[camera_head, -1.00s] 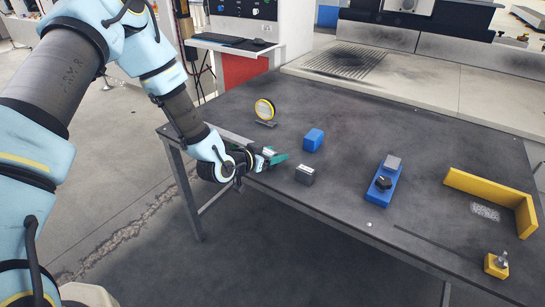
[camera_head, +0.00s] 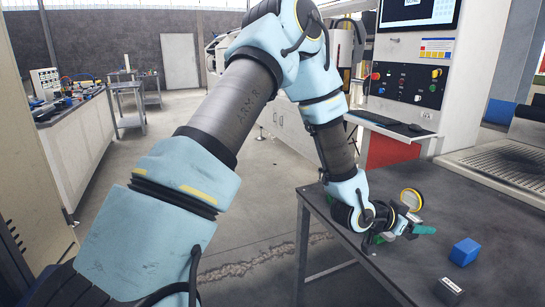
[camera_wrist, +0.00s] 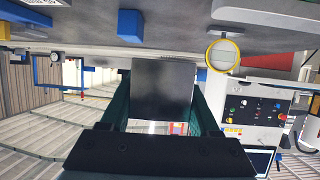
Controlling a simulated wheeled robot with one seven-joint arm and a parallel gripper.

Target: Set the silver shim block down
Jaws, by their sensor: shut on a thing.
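My gripper (camera_head: 424,228) is over the left corner of the dark table. In the wrist view its fingers (camera_wrist: 162,100) are shut on the silver shim block (camera_wrist: 161,88), which looks dark grey there in shadow. In the head view, only a small light part of the block (camera_head: 413,217) shows beside the teal fingers. The block is held near the table top; I cannot tell whether it touches it.
A round yellow-rimmed disc (camera_head: 411,199) stands behind my gripper. A blue block (camera_head: 464,252) lies to its right, and a dark block with a pale label (camera_head: 449,290) is nearer. The dark table (camera_head: 375,235) has bare room between them. A control cabinet (camera_head: 410,85) stands behind.

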